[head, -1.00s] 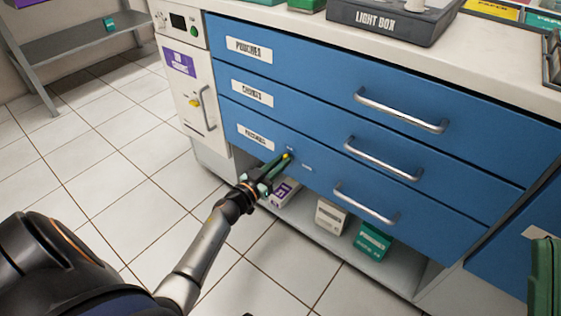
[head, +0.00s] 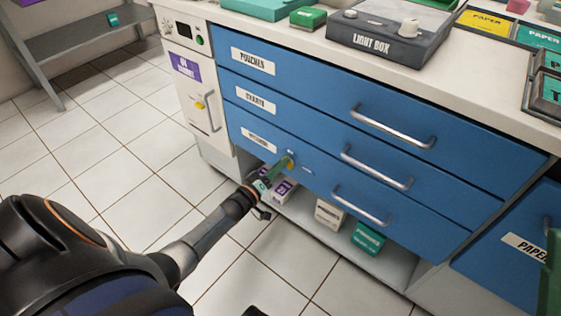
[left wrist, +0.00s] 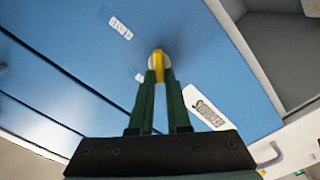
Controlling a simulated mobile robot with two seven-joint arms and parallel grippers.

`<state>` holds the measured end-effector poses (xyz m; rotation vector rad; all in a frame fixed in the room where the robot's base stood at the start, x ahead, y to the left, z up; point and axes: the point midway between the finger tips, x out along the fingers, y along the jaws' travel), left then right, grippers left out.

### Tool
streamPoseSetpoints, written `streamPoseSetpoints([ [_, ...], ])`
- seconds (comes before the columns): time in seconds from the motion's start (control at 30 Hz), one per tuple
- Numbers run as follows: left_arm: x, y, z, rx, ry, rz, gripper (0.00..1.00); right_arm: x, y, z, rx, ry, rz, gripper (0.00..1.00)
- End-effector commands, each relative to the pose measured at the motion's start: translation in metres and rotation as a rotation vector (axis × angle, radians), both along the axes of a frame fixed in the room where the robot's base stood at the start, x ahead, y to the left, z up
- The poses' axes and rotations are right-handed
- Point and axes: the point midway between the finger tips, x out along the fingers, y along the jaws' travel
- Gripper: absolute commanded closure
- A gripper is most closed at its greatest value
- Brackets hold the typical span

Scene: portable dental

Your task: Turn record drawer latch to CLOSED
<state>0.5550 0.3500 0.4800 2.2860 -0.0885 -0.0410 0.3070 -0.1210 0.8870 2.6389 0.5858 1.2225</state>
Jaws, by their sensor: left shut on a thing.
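The record drawer is the lowest blue drawer front (head: 324,187), with a white label at its left end. Its small yellow latch (head: 291,160) sits right of that label. My left gripper (head: 286,164) reaches it from the left, and its green fingers are shut on the latch. In the left wrist view the yellow latch (left wrist: 158,64) stands between the two fingertips (left wrist: 159,72), in front of a pale round base. Small white markings lie beside it, too small to read with certainty.
Two more blue drawers with silver handles (head: 392,128) are above. A light box (head: 392,35) stands on the counter. Boxes, one of them green (head: 367,238), sit on the open shelf below. White tiled floor (head: 100,170) is clear at left.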

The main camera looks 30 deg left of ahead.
Motion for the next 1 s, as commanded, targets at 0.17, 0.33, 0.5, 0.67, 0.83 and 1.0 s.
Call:
streamPoseSetpoints([
  [0.17, 0.0000, 0.0027, -0.0016, -0.164, 0.016, 0.002, 1.00, 0.0007, -0.0015, 0.0049, 0.002, -0.005, -0.012, 1.00],
  [0.33, 0.0000, 0.0032, -0.0037, -0.323, 0.028, 0.001, 1.00, 0.0013, -0.0029, 0.0058, 0.008, -0.006, -0.018, 1.00],
  [0.5, -0.0001, 0.0032, -0.0057, -0.466, 0.038, 0.001, 1.00, 0.0016, -0.0031, 0.0043, 0.011, -0.004, -0.018, 1.00],
  [0.67, 0.0000, 0.0034, -0.0068, -0.575, 0.046, 0.002, 1.00, 0.0019, -0.0032, 0.0022, 0.012, 0.000, -0.017, 1.00],
  [0.83, 0.0001, 0.0032, -0.0074, -0.659, 0.053, 0.002, 1.00, 0.0020, -0.0028, 0.0001, 0.012, 0.003, -0.014, 1.00],
  [1.0, 0.0001, 0.0029, -0.0077, -0.708, 0.057, 0.001, 1.00, 0.0015, -0.0015, -0.0015, 0.008, 0.006, -0.008, 1.00],
])
